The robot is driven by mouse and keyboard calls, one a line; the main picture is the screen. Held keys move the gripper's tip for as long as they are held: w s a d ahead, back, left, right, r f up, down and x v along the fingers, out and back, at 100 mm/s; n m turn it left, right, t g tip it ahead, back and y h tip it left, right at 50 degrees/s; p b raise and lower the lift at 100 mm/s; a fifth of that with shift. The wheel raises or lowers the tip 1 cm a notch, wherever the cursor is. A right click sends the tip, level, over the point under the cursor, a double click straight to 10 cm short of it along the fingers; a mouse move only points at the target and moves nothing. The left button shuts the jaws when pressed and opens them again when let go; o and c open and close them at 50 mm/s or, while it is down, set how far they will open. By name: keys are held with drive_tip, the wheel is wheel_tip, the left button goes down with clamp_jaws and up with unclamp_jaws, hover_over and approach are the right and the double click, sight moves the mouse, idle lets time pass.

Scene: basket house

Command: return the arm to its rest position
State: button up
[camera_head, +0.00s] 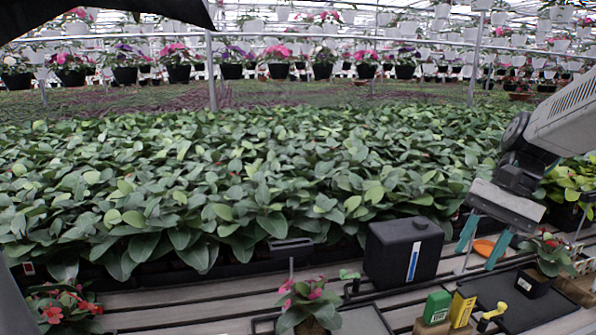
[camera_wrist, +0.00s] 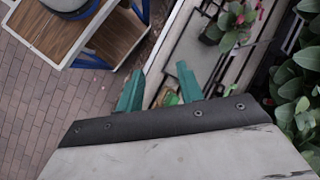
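My gripper (camera_head: 483,246) hangs from the arm at the right of the head view, above the slatted bench. Its two teal fingers are spread apart with nothing between them. In the wrist view, my gripper (camera_wrist: 158,88) also shows open and empty, with the bench edge and brick floor below. The fingertips look apart from the items around them in the head view. The rest of my arm leaves the picture at the right edge.
On the slatted bench (camera_head: 165,312) stand a black canister (camera_head: 403,252), a green box (camera_head: 437,307), a yellow box (camera_head: 462,308) and potted flowers (camera_head: 308,305). Dense leafy plants (camera_head: 250,180) fill the back. A wooden-topped cart (camera_wrist: 55,38) stands on the brick floor (camera_wrist: 40,100).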

drive_tip(key=s+a+n+t+h, duration=0.2)
drive_tip(key=s+n, duration=0.1)
drive_tip(key=s, duration=0.5)
drive_tip(key=s+a+f+n+t+h, duration=0.1)
drive_tip(key=s+a+n+t+h, duration=0.1)
drive_tip(key=s, duration=0.7)
drive_tip(key=shift+a+f+n+h, duration=0.3)
drive_tip(key=shift+n+h, duration=0.4)
drive_tip(key=shift+n, duration=0.4)
